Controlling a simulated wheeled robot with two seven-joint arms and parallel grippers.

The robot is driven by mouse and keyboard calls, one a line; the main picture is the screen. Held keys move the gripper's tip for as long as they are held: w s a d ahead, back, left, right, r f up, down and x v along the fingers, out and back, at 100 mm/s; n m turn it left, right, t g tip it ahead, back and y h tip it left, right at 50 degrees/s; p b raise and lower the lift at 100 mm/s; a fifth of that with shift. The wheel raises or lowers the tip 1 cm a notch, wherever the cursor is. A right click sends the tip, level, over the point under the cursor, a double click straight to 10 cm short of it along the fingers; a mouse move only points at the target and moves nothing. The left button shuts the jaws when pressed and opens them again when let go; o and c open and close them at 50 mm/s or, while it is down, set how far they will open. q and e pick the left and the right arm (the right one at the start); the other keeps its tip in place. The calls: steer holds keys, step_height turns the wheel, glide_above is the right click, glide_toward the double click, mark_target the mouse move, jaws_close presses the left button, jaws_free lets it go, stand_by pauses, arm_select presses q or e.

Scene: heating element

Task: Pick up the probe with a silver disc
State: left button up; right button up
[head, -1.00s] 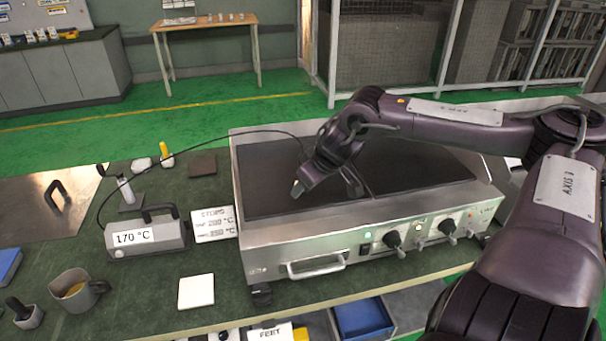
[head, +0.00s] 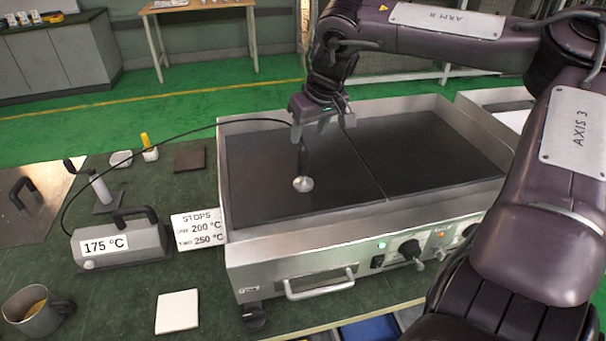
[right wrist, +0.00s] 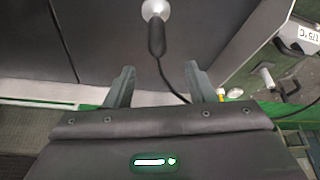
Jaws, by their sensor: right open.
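The probe has a silver disc (head: 303,184) that rests on the left dark plate of the griddle (head: 345,247). Its dark handle (head: 303,157) stands up from the disc, and a black cable runs left to a grey meter (head: 122,243) reading 175 °C. My right gripper (head: 312,137) is above the handle, with its fingers pointing down. In the right wrist view, the fingers (right wrist: 156,84) are open and empty, and the probe's handle (right wrist: 156,38) and disc (right wrist: 155,9) lie beyond the fingertips. My left gripper is not in view.
A sign (head: 199,228) reading STOPS, 200 °C and 250 °C stands by the meter. A mug (head: 36,312), a white tile (head: 177,311) and a white-handled holder (head: 102,190) are on the green bench. The right griddle plate (head: 425,150) is bare.

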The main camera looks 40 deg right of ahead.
mark_target(302, 156)
steer(key=b+x, duration=0.2)
steer(key=x, duration=0.1)
steer(key=shift+s+d+f, duration=0.2)
steer(key=shift+d, duration=0.05)
steer(key=shift+w+d+f, duration=0.1)
steer(key=shift+w+f, duration=0.05)
steer(key=shift+f, duration=0.1)
steer(key=shift+x, duration=3.5)
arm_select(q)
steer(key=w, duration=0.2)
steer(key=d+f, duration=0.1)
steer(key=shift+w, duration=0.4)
arm_select(e)
jaws_close()
